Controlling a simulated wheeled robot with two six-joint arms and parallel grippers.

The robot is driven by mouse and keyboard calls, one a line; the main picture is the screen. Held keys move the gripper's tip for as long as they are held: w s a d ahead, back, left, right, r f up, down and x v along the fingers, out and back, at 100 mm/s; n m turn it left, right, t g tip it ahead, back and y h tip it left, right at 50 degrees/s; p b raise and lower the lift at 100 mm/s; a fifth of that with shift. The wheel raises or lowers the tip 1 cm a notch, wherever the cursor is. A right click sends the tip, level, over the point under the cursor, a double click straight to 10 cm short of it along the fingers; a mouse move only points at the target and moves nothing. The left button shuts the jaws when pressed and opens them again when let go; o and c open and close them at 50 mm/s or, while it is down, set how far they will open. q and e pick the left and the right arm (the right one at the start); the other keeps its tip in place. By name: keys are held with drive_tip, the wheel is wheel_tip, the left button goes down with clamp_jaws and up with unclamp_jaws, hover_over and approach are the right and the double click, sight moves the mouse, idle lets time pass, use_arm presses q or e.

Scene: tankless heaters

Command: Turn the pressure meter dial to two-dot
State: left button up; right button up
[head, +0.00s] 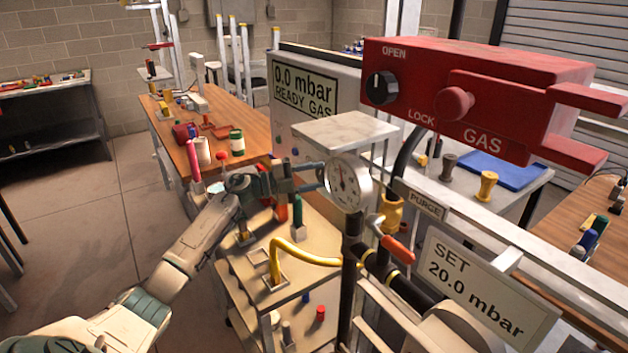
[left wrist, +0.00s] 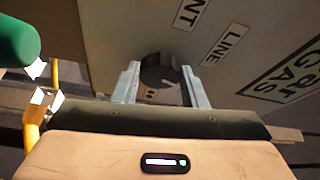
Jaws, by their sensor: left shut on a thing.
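A dark round knob (left wrist: 158,70) on a grey panel (left wrist: 115,35) shows in the left wrist view, between the two fingers of my left gripper (left wrist: 158,88). The fingers are closed on its sides. Small pale dots show just below the knob, too small to count. Labels ending in "NT" and reading "LINE" (left wrist: 222,46) are on the panel. In the head view my left gripper (head: 312,178) reaches right, just left of a round white-faced gauge (head: 347,183); the knob is hidden there. The meter box (head: 340,72) has a screen (head: 303,86) reading "0.0 mbar READY GAS". My right gripper is not in view.
A red gas box (head: 520,85) with a black knob stands at upper right. A yellow hose (head: 305,254) and an orange-red-handled valve (head: 398,248) are below the gauge. A sign (head: 485,290) reads "SET 20.0 mbar". A wooden bench (head: 215,110) with containers stands behind.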

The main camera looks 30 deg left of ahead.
use_arm(q)
drive_tip(key=m, duration=0.2)
drive_tip(key=shift+m+g+y, duration=0.3)
drive_tip(key=shift+m, duration=0.1)
drive_tip(key=shift+r+m+g+y+b, duration=0.25)
drive_tip(key=shift+m+y+b, duration=0.2)
drive_tip(key=shift+m, duration=0.65)
drive_tip(key=m+y, duration=0.1)
drive_tip(key=m, duration=0.1)
drive_tip(key=shift+d+m+g, duration=0.1)
drive_tip(key=shift+m+g, duration=0.15)
drive_tip(key=shift+m, duration=0.05)
drive_tip(key=shift+m+y, duration=0.45)
drive_tip(key=shift+m, duration=0.15)
drive_tip(key=shift+b, duration=0.3)
drive_tip(key=o, duration=1)
drive_tip(key=shift+r, duration=0.1)
